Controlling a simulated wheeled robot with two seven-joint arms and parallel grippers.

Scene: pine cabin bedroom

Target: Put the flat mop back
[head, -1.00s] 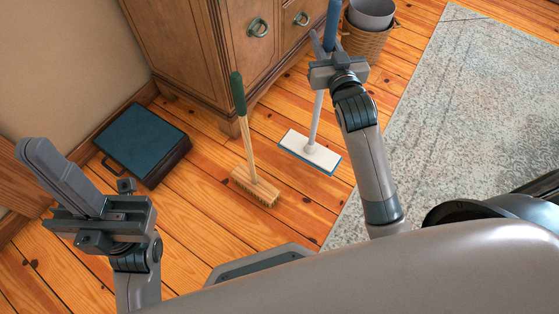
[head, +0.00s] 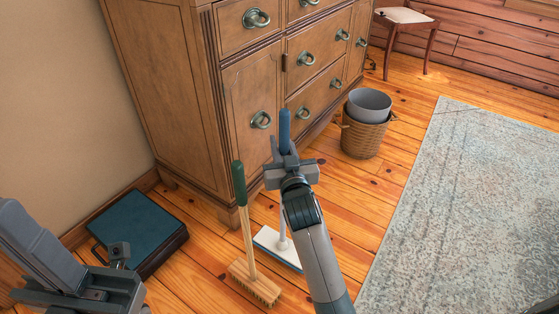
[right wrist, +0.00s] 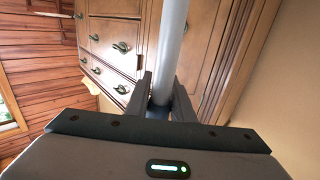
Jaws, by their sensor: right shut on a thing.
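The flat mop stands nearly upright, with a blue grip (head: 285,128), a pale pole and a flat white head (head: 272,241) with a blue edge. My right gripper (head: 289,163) is shut on the handle just below the blue grip. In the right wrist view the pale pole (right wrist: 172,50) runs between the fingers (right wrist: 160,92).
A scrub brush (head: 253,284) with a green-topped handle stands just in front of the mop head. A wooden dresser (head: 160,90) stands behind. A dark teal-topped box (head: 138,228) lies left. A basket (head: 362,140) holding a grey bucket (head: 369,104), a rug (head: 470,210) and a stool (head: 405,17) are right.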

